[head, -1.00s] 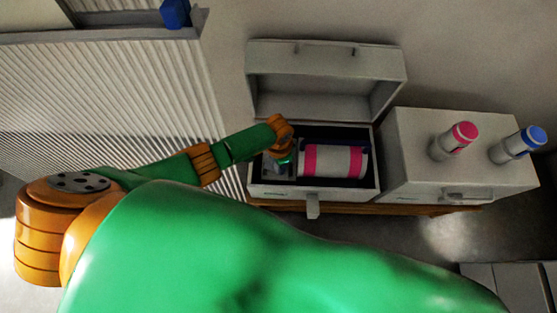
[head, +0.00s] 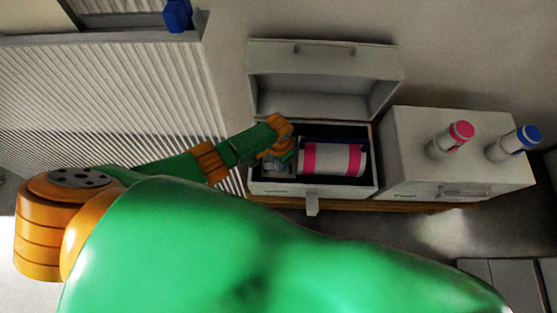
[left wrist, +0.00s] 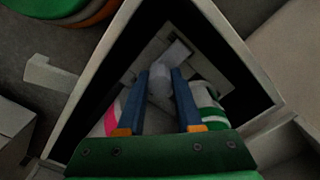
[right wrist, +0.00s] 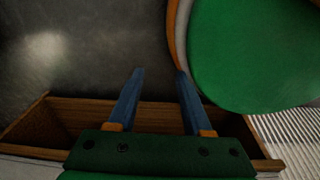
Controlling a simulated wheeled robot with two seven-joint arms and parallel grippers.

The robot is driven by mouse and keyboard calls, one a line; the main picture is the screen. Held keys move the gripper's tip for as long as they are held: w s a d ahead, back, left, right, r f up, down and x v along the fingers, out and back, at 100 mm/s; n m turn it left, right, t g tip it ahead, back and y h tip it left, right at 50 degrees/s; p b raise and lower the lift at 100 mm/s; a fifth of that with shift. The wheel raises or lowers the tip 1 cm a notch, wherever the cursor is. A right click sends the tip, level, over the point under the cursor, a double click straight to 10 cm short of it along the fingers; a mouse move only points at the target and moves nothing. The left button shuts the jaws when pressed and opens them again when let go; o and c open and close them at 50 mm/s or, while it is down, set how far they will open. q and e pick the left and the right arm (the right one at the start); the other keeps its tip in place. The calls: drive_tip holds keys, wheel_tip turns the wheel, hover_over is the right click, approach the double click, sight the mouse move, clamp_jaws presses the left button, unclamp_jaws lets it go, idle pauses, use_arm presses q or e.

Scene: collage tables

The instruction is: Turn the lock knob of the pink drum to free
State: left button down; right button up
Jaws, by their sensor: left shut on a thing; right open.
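The pink drum (head: 335,160), white with pink bands, lies on its side in an open grey box (head: 258,188). My left gripper (head: 284,162) reaches into the box at the drum's left end. In the left wrist view, the blue fingers of my left gripper (left wrist: 160,74) are closed on a small grey knob (left wrist: 159,92). A pink band of the drum (left wrist: 112,116) shows left of the fingers. The knob's turned position is not clear. My right gripper (right wrist: 159,74) is open and empty; the head view does not show it.
The box lid (head: 325,68) stands open behind. A grey cabinet (head: 440,165) to the right bears a pink-capped bottle (head: 450,139) and a blue-capped bottle (head: 516,142). Green stripes (left wrist: 208,100) show right of the left fingers. A wooden frame (right wrist: 70,110) lies below my right fingers.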

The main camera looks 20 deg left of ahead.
use_arm(q)
drive_tip(key=c, duration=0.6)
unclamp_jaws()
drive_tip(key=shift+r+p, duration=0.3)
drive_tip(key=shift+r, duration=0.05)
wheel_tip(320, 180, up, 7)
drive_tip(key=p, duration=0.4)
drive_tip(key=shift+f, duration=0.2)
drive_tip(key=shift+f, duration=0.1)
